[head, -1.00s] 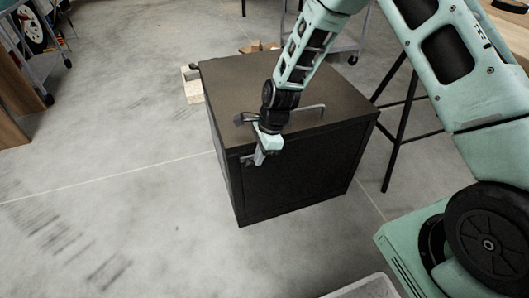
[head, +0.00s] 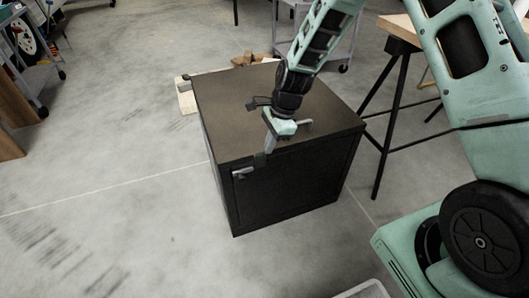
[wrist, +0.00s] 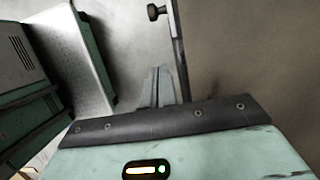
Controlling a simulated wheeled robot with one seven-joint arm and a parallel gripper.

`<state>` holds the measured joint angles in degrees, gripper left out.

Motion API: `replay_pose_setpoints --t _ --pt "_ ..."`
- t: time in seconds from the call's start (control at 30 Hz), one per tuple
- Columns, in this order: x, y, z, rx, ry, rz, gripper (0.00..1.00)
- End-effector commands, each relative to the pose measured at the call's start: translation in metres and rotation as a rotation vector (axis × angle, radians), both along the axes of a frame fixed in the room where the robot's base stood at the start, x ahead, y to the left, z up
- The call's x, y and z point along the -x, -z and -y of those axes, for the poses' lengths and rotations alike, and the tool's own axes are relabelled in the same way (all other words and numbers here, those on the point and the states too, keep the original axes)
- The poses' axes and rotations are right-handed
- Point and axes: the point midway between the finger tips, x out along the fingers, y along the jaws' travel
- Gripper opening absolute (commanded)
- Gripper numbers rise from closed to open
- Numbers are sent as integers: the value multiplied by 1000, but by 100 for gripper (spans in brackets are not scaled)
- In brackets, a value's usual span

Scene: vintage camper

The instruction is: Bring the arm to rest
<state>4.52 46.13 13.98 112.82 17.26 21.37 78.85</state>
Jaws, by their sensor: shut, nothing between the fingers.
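My arm reaches in from the upper right over a black cabinet (head: 225,120). My gripper (head: 270,143) points down and is shut and empty, in front of the cabinet's top near its front edge in the head view. I cannot tell whether it touches the cabinet. In the wrist view the closed fingers (wrist: 160,84) show grey beyond the dark gripper edge, with nothing between them. A small grey handle (head: 243,173) sits on the cabinet's front face, below and left of the fingers.
Black trestle legs (head: 385,130) under a wooden top (head: 398,28) stand right of the cabinet. A grey cart (head: 30,85) stands at the upper left. Wooden blocks (head: 250,58) lie behind the cabinet. Open concrete floor (head: 120,190) lies to the left and front.

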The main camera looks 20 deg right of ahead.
Motion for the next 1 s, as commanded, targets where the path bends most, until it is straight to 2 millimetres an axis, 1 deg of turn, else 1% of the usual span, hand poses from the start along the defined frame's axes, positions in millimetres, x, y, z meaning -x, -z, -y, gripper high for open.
replay_pose_setpoints --t 0.03,0.13,0.67,0.73,0.77,0.87,0.97,1.0 --pt "0 -7 2 1 0 1 0" --pt "0 -12 4 0 0 -1 0" --pt "0 -13 5 0 1 0 0" --pt "2 -18 1 1 -22 6 0" --pt "4 -22 -2 1 -47 13 0" --pt "19 -45 -21 5 -205 50 0" --pt "50 -80 -47 15 -478 111 0" --pt "66 -95 -57 19 -608 138 0"
